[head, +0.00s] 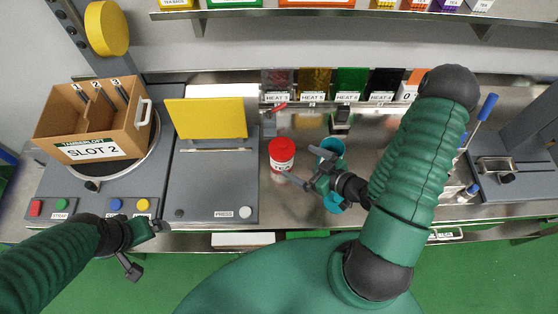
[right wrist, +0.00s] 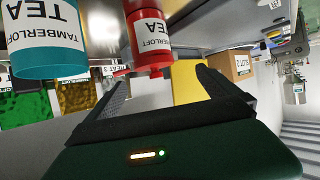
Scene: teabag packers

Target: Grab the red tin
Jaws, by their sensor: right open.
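The red tin (head: 281,153) with a white label stands upright on the steel counter, right of the grey press. My right gripper (head: 299,164) is open and empty, just right of the red tin, its fingers pointing toward it. In the right wrist view, which is upside down, the red tin (right wrist: 148,38) shows ahead between the open fingers (right wrist: 160,76); I see no contact. My left gripper (head: 151,248) has its fingers spread, empty, in front of the button panel, far from the tin.
A teal tin (head: 333,146) stands right of the red tin, partly behind my right gripper; it also shows in the right wrist view (right wrist: 48,45). The press (head: 214,185) with a yellow plate is at left. A cardboard box (head: 92,125) stands further left. Heat-labelled samples (head: 313,82) line the back.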

